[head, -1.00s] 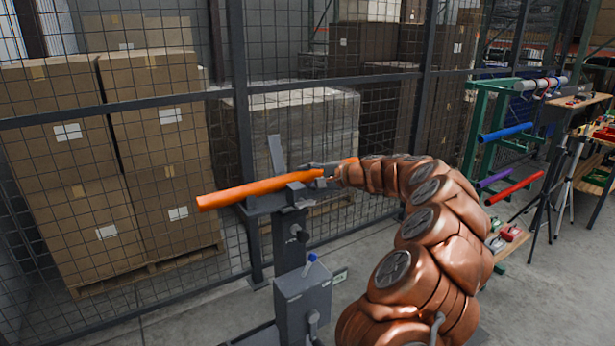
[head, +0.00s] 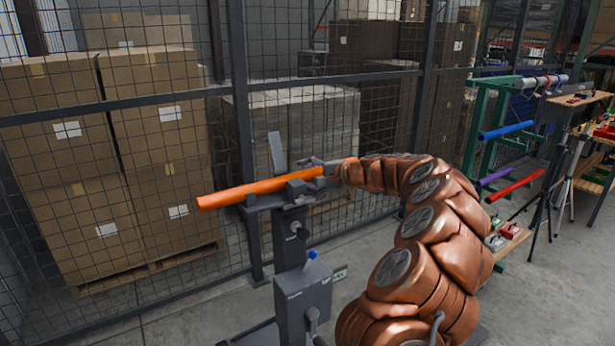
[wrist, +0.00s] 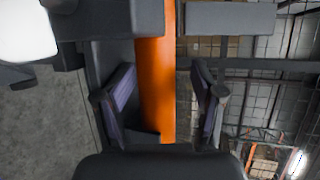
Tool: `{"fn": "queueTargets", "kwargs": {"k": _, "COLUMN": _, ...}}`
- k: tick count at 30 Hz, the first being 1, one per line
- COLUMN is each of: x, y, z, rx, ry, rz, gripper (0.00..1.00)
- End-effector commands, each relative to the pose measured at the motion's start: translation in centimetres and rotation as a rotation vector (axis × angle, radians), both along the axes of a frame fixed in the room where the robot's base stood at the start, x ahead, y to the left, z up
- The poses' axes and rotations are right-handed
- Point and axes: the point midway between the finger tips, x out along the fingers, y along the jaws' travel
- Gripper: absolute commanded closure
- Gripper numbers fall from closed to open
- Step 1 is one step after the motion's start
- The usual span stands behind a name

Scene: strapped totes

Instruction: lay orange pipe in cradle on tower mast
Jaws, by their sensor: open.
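The orange pipe (head: 250,192) lies across the dark cradle (head: 297,188) on top of the grey tower mast (head: 293,235) in the head view. Its left end sticks out past the cradle. My gripper (head: 326,168) is at the pipe's right end, just right of the cradle. In the wrist view, the pipe (wrist: 155,85) runs between the two open fingers of my gripper (wrist: 162,98). Gaps show beside the pipe, clearest on the right side. Dark cradle parts (wrist: 230,18) flank the pipe at the top. My gripper partly hides the pipe's right end in the head view.
A grey box (head: 303,293) is on the mast's lower part. A mesh fence (head: 235,130) stands close behind, with stacked cartons (head: 60,150) beyond. At right, a green rack (head: 480,130) holds blue, purple and red pipes, beside a wooden shelf (head: 580,98).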

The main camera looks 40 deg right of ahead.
Motion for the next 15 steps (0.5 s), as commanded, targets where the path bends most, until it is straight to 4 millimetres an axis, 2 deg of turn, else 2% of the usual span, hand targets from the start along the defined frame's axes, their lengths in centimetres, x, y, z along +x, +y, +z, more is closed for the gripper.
{"fn": "queueTargets", "kwargs": {"k": 8, "x": -0.8, "y": -0.3, "z": 0.2, "rx": -0.001, "ry": 0.001, "rz": -0.001, "gripper": 0.3}}
{"fn": "queueTargets", "kwargs": {"k": 15, "x": -4.4, "y": -1.6, "z": 1.4, "rx": -0.001, "ry": -0.001, "rz": -0.004, "gripper": 0.3}}
